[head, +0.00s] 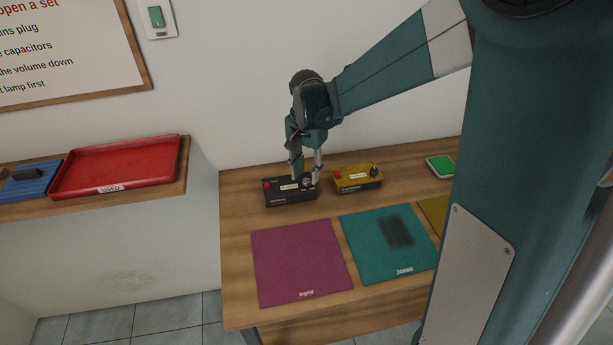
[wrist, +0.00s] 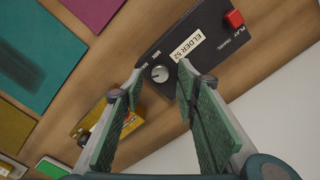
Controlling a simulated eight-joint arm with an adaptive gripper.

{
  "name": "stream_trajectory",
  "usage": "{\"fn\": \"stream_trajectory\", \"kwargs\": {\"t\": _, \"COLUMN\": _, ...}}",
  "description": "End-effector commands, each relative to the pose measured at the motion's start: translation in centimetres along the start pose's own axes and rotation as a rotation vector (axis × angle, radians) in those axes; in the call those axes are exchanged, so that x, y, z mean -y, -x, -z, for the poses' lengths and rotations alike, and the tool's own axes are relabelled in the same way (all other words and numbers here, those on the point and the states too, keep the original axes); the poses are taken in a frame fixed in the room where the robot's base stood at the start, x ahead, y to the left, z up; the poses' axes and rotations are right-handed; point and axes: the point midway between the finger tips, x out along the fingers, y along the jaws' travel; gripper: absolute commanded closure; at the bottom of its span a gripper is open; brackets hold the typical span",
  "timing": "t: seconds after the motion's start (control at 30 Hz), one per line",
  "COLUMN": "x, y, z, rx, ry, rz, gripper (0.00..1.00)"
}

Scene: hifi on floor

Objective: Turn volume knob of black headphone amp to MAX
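The black headphone amp (head: 286,196) lies at the back of the wooden table, with a red button at its left end in the head view. In the wrist view its case (wrist: 207,42) has a white label reading "ELDER 52". Its round grey knob (wrist: 160,73) is near one end, with small MIN and MAX lettering by it. The knob's exact setting is hard to read. My gripper (head: 308,180) points down over the knob end. In the wrist view my gripper (wrist: 159,69) is open, its fingertips on either side of the knob with visible gaps; contact is not evident.
A yellow amp (head: 350,184) stands just right of the black one. A green-and-white object (head: 440,166) is farther right. Magenta (head: 300,262), teal (head: 375,262) and ochre (head: 434,212) mats lie in front. A red tray (head: 118,167) sits on the left shelf.

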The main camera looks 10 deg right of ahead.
Motion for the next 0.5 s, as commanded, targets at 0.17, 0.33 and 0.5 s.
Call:
{"fn": "stream_trajectory", "kwargs": {"t": 0.17, "x": 0.0, "y": 2.5, "z": 0.0, "rx": 0.0, "ry": 0.0, "rz": 0.0, "gripper": 0.69}}
{"fn": "stream_trajectory", "kwargs": {"t": 0.33, "x": 0.0, "y": 5.1, "z": 0.0, "rx": 0.0, "ry": 0.0, "rz": 0.0, "gripper": 0.69}}
{"fn": "stream_trajectory", "kwargs": {"t": 0.5, "x": -0.1, "y": 7.4, "z": -0.1, "rx": 0.0, "ry": 0.0, "rz": 0.0, "gripper": 0.69}}
